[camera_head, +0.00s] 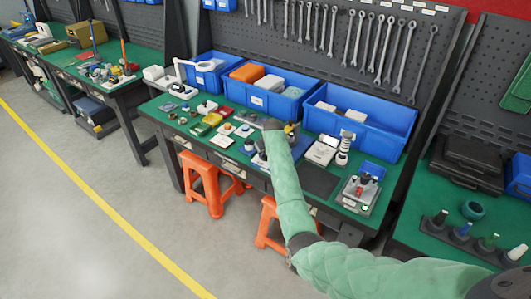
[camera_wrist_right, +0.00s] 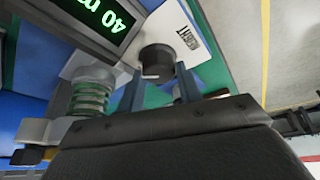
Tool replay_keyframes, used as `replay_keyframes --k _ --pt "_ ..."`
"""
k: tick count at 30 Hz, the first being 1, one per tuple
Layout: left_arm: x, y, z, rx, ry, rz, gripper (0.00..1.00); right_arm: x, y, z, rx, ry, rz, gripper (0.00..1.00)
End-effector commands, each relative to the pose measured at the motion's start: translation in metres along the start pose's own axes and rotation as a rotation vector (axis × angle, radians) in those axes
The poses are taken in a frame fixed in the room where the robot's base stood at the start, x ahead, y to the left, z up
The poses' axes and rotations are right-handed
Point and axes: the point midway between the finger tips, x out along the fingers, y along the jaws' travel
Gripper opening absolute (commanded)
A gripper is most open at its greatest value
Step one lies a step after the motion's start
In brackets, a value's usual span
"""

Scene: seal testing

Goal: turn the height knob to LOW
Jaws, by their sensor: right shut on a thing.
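The dark round height knob (camera_wrist_right: 156,61) is at the top centre of the right wrist view, with a pale mark on its edge. My right gripper (camera_wrist_right: 160,82) is shut on the knob, one blue-grey finger on each side. A white label (camera_wrist_right: 188,38) with dark sideways print stands beside the knob; I cannot read it surely. In the head view my green right arm reaches over the middle bench, and its forearm and hand hide the knob. My left gripper is in neither view.
A display (camera_wrist_right: 98,18) with green digits and a pale green coil (camera_wrist_right: 92,98) are close to the gripper. Blue bins (camera_head: 262,98) line the bench's back. Orange stools (camera_head: 207,185) stand in front.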

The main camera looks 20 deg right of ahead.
Motion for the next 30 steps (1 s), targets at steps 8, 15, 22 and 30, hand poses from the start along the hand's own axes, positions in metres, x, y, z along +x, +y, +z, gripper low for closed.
replay_keyframes --k 8,15,22,30 --pt "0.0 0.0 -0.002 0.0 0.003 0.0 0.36 -0.001 0.001 -0.001 0.001 0.001 0.002 0.57" --pt "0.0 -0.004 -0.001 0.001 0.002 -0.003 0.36 0.0 0.002 0.0 0.001 0.001 0.003 0.57" --pt "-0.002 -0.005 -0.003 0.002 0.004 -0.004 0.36 -0.002 0.002 -0.001 0.002 0.0 0.003 0.57" --pt "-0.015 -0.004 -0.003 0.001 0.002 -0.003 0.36 -0.019 0.003 -0.013 0.001 0.001 0.003 0.57"
